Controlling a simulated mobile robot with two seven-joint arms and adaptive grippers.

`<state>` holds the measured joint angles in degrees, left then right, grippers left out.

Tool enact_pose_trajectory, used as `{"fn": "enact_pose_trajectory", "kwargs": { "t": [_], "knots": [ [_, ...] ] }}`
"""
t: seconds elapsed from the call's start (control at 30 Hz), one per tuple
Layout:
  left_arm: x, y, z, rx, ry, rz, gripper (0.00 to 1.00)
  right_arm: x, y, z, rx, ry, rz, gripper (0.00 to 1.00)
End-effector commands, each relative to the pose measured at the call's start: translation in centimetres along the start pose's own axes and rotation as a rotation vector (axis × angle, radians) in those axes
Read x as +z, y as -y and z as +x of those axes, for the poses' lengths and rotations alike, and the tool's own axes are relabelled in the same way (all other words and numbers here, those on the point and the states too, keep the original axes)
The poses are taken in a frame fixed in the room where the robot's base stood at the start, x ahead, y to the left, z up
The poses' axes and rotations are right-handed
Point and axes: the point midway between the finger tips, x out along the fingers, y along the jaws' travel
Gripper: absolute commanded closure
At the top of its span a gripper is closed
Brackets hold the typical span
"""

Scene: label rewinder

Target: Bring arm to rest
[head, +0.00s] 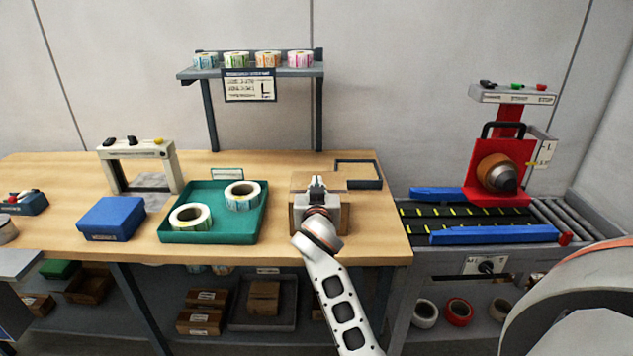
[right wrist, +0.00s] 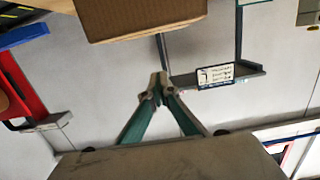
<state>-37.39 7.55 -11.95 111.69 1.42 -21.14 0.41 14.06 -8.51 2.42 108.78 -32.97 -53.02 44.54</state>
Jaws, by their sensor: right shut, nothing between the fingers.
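My right arm reaches up from the bottom of the head view over the front of the wooden table (head: 380,228). Its gripper (head: 317,184) points away from me, in front of a brown box (head: 297,214) that it partly hides. In the right wrist view the two fingertips (right wrist: 157,90) meet, shut with nothing between them. The brown box (right wrist: 140,18) is at the top of that view, apart from the fingertips. My left gripper is not in view.
A teal tray (head: 208,240) with two label rolls stands left of my gripper, a blue box (head: 111,219) farther left. A dark open frame (head: 358,184) lies behind right. A shelf (head: 250,73) stands at the back. A conveyor (head: 470,220) with a red machine (head: 510,160) is right.

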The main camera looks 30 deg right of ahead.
Motion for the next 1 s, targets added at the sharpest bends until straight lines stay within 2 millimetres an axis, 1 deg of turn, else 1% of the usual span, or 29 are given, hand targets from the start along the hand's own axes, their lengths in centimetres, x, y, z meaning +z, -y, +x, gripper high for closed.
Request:
{"fn": "enact_pose_trajectory", "kwargs": {
  "t": [0.03,0.13,0.37,0.47,0.57,0.6,0.67,0.7,0.77,0.8,0.87,0.9,0.97,1.0],
  "knots": [
    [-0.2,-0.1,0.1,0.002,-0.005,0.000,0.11,0.0,0.0,-0.6,-0.001,0.001,0.001,1.00],
    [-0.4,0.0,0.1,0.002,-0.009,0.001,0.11,-0.2,0.0,-1.3,0.000,0.000,0.002,1.00],
    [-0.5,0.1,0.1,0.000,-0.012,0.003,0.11,-0.1,0.0,-1.7,-0.001,0.001,-0.003,1.00],
    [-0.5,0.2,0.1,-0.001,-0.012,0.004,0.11,1.4,0.2,-2.0,-0.023,0.015,-0.028,1.00],
    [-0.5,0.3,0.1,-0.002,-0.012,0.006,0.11,5.4,1.0,-3.1,-0.088,0.049,-0.091,1.00],
    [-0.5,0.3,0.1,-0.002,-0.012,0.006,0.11,7.6,1.4,-3.9,-0.126,0.067,-0.124,1.00],
    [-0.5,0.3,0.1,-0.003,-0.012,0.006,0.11,11.2,1.9,-5.4,-0.190,0.098,-0.175,1.00],
    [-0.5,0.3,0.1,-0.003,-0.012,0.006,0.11,13.8,2.2,-6.7,-0.236,0.120,-0.209,1.00],
    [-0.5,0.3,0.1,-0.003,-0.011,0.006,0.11,17.4,2.5,-8.8,-0.304,0.151,-0.252,1.00],
    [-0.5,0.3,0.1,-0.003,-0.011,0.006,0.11,19.7,2.7,-10.3,-0.348,0.172,-0.277,1.00],
    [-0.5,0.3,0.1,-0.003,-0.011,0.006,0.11,23.1,2.7,-12.8,-0.412,0.205,-0.313,1.00],
    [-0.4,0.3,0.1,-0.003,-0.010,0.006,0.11,25.2,2.6,-14.6,-0.454,0.225,-0.332,1.00],
    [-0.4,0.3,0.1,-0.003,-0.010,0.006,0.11,28.2,2.4,-17.4,-0.516,0.257,-0.356,1.00],
    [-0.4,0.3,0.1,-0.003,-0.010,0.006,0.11,30.1,2.1,-19.4,-0.555,0.279,-0.370,1.00]
  ]
}}
